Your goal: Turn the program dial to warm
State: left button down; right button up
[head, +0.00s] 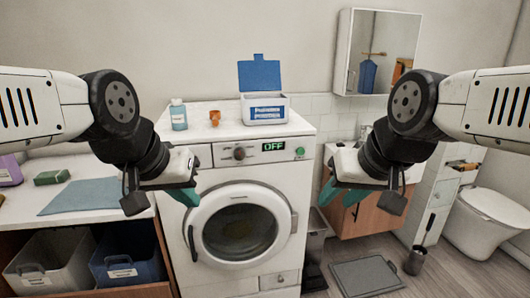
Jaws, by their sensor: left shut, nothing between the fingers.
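The white washing machine (205,262) stands in the middle of the head view with its round door closed. Its program dial (239,153) is a dark round knob on the front panel, left of a display (273,147) that reads OFF in green. My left gripper (188,196) is shut and empty, in front of the machine's left side, lower and to the left of the dial. My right gripper (335,192) is to the right of the machine, apart from the dial; its finger gap is not clear. Neither gripper touches the dial. No dial markings are readable.
A counter with a blue cloth (82,195) stands left. A bin (315,242) stands right of the machine.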

aim_at(240, 153)
jog(key=k+j+z, duration=0.2)
jog(key=j+z, duration=0.15)
jog(key=k+j+z, duration=0.4)
jog(key=i, duration=0.1)
